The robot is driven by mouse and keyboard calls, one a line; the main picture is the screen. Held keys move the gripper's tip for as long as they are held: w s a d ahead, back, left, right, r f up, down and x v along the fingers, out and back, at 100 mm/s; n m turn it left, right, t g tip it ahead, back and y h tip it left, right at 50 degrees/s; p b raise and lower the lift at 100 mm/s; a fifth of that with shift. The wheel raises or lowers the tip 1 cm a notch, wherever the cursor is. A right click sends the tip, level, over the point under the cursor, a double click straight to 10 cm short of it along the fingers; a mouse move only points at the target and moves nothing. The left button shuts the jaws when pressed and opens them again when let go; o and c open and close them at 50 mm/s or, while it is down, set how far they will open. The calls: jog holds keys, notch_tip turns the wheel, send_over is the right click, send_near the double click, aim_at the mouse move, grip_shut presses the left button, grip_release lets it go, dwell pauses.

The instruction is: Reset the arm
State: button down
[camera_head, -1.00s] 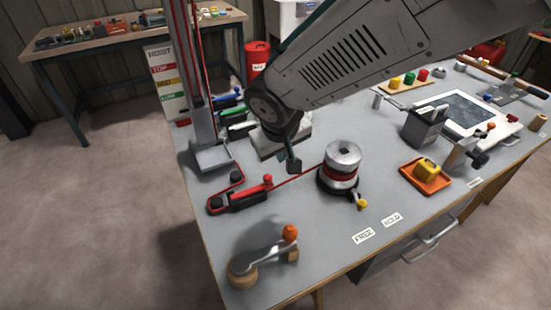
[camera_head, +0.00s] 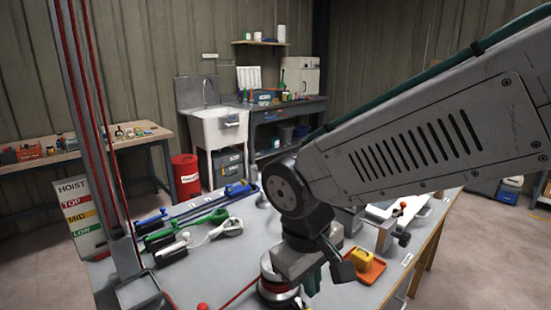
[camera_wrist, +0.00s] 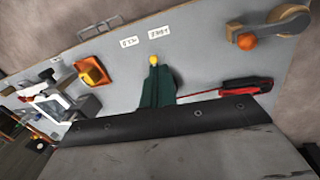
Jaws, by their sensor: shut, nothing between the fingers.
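My gripper (camera_head: 313,281) hangs from the wrist over the bench, in front of the winch drum (camera_head: 277,291), which it partly covers in the head view. In the wrist view its dark green fingers (camera_wrist: 156,88) are together, with nothing between them. A yellow knob (camera_wrist: 154,61) shows just beyond the fingertips. The rest of the winch is hidden there. My arm reaches in from the right of the head view.
The bench (camera_head: 245,240) holds coloured-handled clutches (camera_head: 165,237), the hoist post (camera_head: 88,150) with red lines, and an orange tray (camera_head: 377,268) bearing a yellow block (camera_head: 363,257).

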jog(key=s+d+r+m, duration=0.1)
jog(key=s+d+m, duration=0.1)
jog(key=d, duration=0.5)
jog(key=s+d+r+m+y, duration=0.1)
jog(key=s+d+r+m, duration=0.1)
jog(key=s+d, duration=0.3)
jog(key=s+d+r+m, duration=0.2)
jog(key=s+d+m, duration=0.1)
jog(key=d, duration=0.6)
jog(key=shift+s+m, duration=0.4)
jog(key=shift+s, duration=0.3)
